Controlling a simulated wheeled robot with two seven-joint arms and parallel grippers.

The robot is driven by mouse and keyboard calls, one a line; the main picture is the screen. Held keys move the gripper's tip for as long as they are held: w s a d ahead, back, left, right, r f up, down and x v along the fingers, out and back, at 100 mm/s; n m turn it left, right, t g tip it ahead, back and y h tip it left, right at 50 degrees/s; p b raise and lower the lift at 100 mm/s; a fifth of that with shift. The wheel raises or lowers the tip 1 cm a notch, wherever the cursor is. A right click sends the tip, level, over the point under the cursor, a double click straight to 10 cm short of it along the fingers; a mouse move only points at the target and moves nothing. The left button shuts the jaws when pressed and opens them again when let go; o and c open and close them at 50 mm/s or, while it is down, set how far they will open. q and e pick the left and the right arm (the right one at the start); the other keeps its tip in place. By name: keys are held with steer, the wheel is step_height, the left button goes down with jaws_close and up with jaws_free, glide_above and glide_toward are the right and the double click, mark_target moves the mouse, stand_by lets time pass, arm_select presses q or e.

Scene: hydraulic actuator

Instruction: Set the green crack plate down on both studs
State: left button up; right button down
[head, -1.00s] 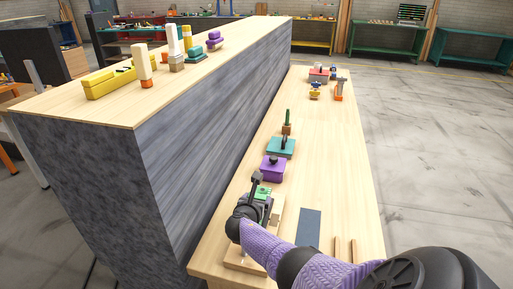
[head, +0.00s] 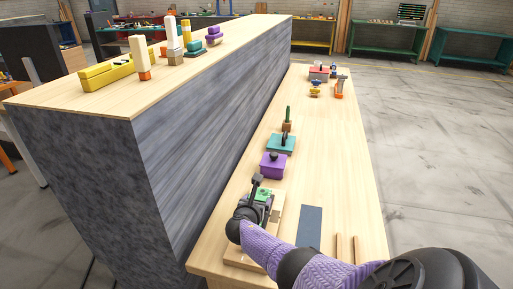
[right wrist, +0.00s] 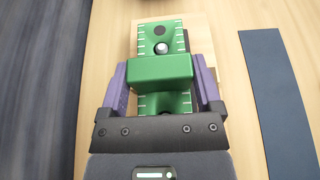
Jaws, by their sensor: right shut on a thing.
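The green crack plate (right wrist: 158,32) has white tick marks along its edges and a raised green block (right wrist: 150,68) across its middle. My right gripper (right wrist: 161,72), with purple fingers, is shut on this block from both sides. A silver stud end (right wrist: 161,48) shows at the plate just beyond the block. The block hides the plate's middle, and I cannot tell whether the plate is fully seated. In the head view the green plate (head: 263,195) shows small at my right gripper (head: 262,200), low over the near end of the bench. My left gripper is not in view.
A dark blue strip (head: 310,228) lies right of the gripper, with two wooden bars (head: 347,250) beyond it. A purple box (head: 272,166) and a teal block (head: 281,144) stand farther along the bench. The tall grey-sided counter (head: 200,120) walls off the left.

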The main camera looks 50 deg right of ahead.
steer(key=shift+f, duration=0.2)
jaws_free()
step_height(320, 180, up, 10)
steer(key=p, duration=0.7)
steer(key=shift+f, duration=0.25)
steer(key=shift+r, duration=0.4)
steer(key=shift+f, duration=0.1)
